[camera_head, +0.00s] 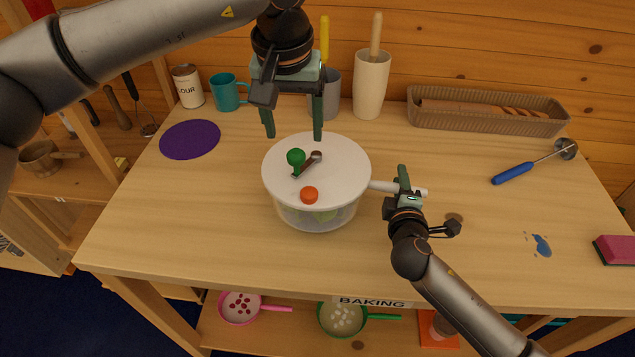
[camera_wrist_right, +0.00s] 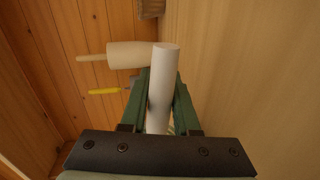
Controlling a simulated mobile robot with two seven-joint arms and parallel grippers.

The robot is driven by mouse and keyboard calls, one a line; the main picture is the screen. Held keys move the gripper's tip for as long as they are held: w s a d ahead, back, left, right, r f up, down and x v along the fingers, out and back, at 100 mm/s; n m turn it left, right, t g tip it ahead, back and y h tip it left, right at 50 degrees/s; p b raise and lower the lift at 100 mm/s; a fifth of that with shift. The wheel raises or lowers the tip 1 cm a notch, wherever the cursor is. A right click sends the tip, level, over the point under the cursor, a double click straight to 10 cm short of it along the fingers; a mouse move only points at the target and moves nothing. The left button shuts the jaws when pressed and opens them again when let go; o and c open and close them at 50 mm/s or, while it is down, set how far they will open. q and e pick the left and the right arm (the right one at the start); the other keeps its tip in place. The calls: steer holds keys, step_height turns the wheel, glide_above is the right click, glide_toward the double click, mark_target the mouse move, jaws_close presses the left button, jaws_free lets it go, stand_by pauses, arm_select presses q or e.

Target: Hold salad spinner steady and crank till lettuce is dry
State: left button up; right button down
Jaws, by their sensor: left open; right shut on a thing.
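The salad spinner (camera_head: 345,177) stands on the table, with a white lid and a clear bowl; some green lettuce (camera_head: 325,215) shows through the bowl. A crank with a green knob (camera_head: 296,157) sits on the lid, and an orange button (camera_head: 309,195) is near the lid's front edge. My left gripper (camera_head: 293,136) is open and empty above the back of the lid, fingers pointing down. My right gripper (camera_head: 404,187) is shut on the white side handle (camera_head: 382,186) to the right of the bowl. In the right wrist view the handle (camera_wrist_right: 163,85) lies between the fingers.
A purple mat (camera_head: 190,139), a teal mug (camera_head: 228,93), a flour tin (camera_head: 187,86) and tall holders (camera_head: 371,85) stand at the back. A basket (camera_head: 485,111), a blue-handled tool (camera_head: 513,173) and a pink sponge (camera_head: 615,250) are on the right. The table's front left is clear.

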stand_by(0.4)
steer(key=c, duration=0.6)
jaws_free()
